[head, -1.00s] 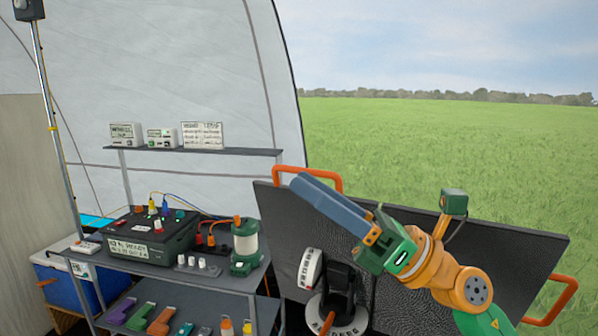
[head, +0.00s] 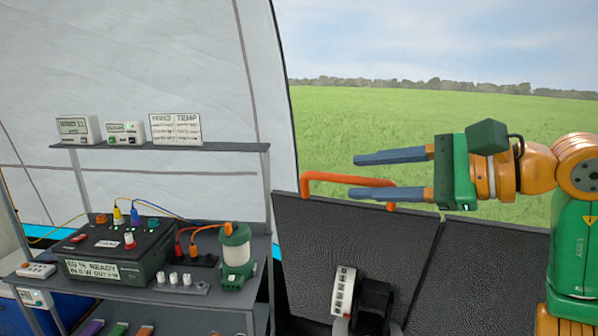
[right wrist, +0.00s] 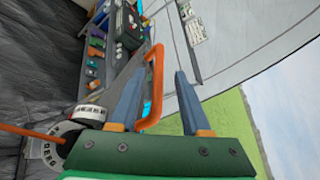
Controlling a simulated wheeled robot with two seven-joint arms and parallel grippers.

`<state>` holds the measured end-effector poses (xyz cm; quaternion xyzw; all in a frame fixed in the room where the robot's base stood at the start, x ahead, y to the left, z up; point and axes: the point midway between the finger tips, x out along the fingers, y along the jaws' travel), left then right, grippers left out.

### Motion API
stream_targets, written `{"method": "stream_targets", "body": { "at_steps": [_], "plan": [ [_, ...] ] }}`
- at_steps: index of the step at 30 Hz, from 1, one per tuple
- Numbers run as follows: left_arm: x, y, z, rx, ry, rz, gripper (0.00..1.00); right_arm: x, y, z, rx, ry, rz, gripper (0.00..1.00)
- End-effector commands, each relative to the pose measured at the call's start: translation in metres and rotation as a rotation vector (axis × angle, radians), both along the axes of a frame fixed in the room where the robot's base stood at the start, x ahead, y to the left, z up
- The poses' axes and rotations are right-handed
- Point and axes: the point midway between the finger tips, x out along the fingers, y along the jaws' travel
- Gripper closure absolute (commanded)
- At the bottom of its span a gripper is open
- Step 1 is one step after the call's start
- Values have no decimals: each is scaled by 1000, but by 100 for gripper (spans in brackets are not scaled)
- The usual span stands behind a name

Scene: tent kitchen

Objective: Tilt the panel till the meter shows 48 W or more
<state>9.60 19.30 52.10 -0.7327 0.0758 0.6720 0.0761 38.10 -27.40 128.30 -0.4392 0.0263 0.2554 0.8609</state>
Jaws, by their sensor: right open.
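The dark panel (head: 350,240) stands at the lower right, its orange handle (head: 345,178) on the top edge. My right gripper (head: 356,176) is open, with its blue fingers pointing left at the handle. In the right wrist view the handle (right wrist: 155,85) shows between the spread fingers, nearer the left one; I cannot tell whether it touches. A white numbered scale (head: 343,290) sits by the panel's dark mount (head: 371,305). The black power box (head: 118,246) bears a display (head: 91,270) that seems to read "60 % READY" above a blurred IN/OUT line. My left gripper is not in view.
The shelf unit (head: 250,285) at left holds a green lantern (head: 236,255) and plugged cables. Small displays (head: 76,128) stand on the upper shelf (head: 230,147). Open air over the grass (head: 400,110) lies beyond the panel.

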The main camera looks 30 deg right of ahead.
Motion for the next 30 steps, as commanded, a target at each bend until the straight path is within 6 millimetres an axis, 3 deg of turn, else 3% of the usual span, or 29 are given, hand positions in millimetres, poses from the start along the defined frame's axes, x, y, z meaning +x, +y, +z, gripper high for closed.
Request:
{"method": "stream_targets", "body": {
  "at_steps": [10,19,20,25,30],
  "plan": [
    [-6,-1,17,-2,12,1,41,52,26,-14,1,3,5,53],
    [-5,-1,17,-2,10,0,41,60,30,-19,0,2,3,53],
    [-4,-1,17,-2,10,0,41,60,30,-19,0,2,3,55],
    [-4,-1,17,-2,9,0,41,60,30,-19,0,1,3,100],
    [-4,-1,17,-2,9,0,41,60,30,-19,1,2,3,100]
  ]
}}
